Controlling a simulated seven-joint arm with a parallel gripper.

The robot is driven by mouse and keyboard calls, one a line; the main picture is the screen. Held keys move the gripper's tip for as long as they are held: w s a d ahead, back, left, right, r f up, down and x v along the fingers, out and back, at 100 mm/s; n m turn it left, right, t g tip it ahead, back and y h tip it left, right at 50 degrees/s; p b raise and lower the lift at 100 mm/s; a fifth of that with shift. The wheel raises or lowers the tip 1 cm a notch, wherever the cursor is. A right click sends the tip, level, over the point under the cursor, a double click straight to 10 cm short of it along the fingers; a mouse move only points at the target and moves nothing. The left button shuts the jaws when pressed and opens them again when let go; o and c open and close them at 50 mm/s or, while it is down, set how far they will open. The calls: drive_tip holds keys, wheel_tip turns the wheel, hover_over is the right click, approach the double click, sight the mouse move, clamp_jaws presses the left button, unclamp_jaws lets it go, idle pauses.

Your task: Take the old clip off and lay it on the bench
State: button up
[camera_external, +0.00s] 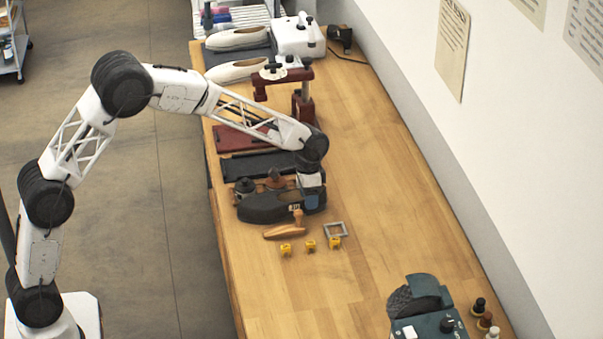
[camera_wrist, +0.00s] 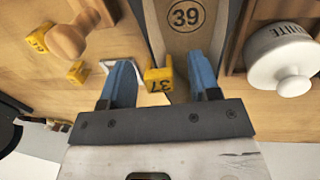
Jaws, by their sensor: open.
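A yellow clip (camera_wrist: 158,82) marked 37 shows in the wrist view at the near end of a wooden form (camera_wrist: 186,45) marked 39. This form lies inside a dark shoe-shaped piece, which also shows in the external view (camera_external: 265,208). My gripper (camera_wrist: 165,75) has two blue fingers, open, one on each side of the marked clip with gaps between. In the external view my gripper (camera_external: 311,198) is low over the right end of the dark piece, and the marked clip cannot be made out there. The wooden bench (camera_external: 370,240) has bare surface to the right.
Several loose yellow clips (camera_external: 310,246) lie in front of the dark piece, beside a grey square frame (camera_external: 335,230) and a wooden-handled tool (camera_external: 284,231). A white lidded pot (camera_wrist: 283,58) stands close right in the wrist view. A dark red clamp stand (camera_external: 303,103) rises behind.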

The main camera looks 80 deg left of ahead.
drive_tip(key=shift+c, duration=0.4)
drive_tip(key=c, duration=0.9)
drive_tip(key=shift+r, duration=0.1)
drive_tip(key=shift+r, duration=0.85)
drive_tip(key=shift+s+d+r, duration=0.1)
drive_tip(key=shift+s+r, duration=0.1)
drive_tip(key=shift+r, duration=0.65)
drive_tip(key=s+d+r, duration=0.1)
drive_tip(key=s+d, duration=0.3)
drive_tip(key=s, duration=1.1)
drive_tip(key=shift+d+r, duration=0.15)
drive_tip(key=shift+r, duration=0.05)
